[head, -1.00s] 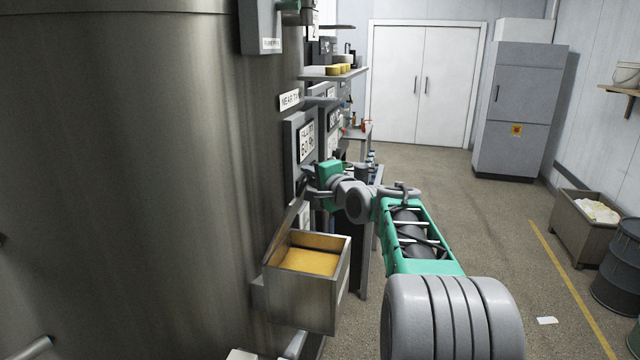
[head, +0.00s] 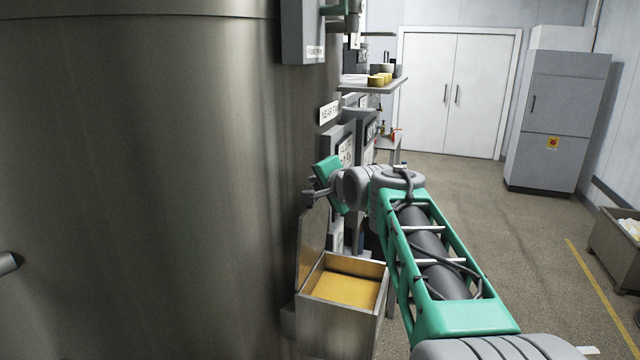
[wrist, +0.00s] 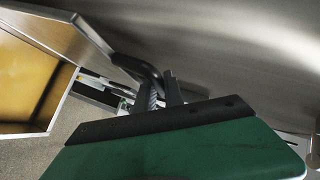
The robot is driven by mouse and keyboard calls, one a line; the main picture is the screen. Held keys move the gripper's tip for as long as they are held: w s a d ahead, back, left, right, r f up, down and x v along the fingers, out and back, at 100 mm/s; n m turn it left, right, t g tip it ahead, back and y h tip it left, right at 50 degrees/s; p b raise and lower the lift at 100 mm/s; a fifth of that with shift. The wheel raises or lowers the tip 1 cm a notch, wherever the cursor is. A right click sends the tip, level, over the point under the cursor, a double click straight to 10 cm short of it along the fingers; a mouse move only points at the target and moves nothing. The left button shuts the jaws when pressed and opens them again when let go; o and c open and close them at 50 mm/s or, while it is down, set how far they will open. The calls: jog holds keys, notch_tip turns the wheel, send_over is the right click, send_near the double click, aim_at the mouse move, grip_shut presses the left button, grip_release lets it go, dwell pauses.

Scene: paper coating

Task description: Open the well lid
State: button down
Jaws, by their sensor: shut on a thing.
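The well is a metal box (head: 340,328) on the side of the big steel tank, with yellow-orange contents (head: 345,290) showing inside. Its lid (head: 311,245) stands raised on the tank side of the box, steeply tilted. In the wrist view the lid (wrist: 62,22) runs across the upper left, with a dark curved handle (wrist: 138,68) at its edge. My gripper (head: 310,198) is at the lid's upper edge in the head view. In the wrist view its fingers (wrist: 158,92) are shut on the handle; the exact contact is partly hidden.
The curved steel tank (head: 150,180) fills the left side, close to the lid and gripper. Wall panels and a shelf (head: 375,85) stand behind my arm. A grey cabinet (head: 558,125) and a bin (head: 612,250) are at the right. The floor between is clear.

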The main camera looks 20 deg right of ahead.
jog(key=shift+r, duration=0.3)
jog(key=c, duration=1.6)
grip_release()
jog(key=shift+w+f, duration=0.1)
jog(key=shift+c, duration=0.2)
jog(key=shift+o, duration=0.9)
jog(key=shift+f, duration=0.1)
jog(key=b+v, duration=0.2)
jog(key=v, duration=0.5)
jog(key=shift+s+b, duration=0.35)
jog(key=shift+s, duration=0.05)
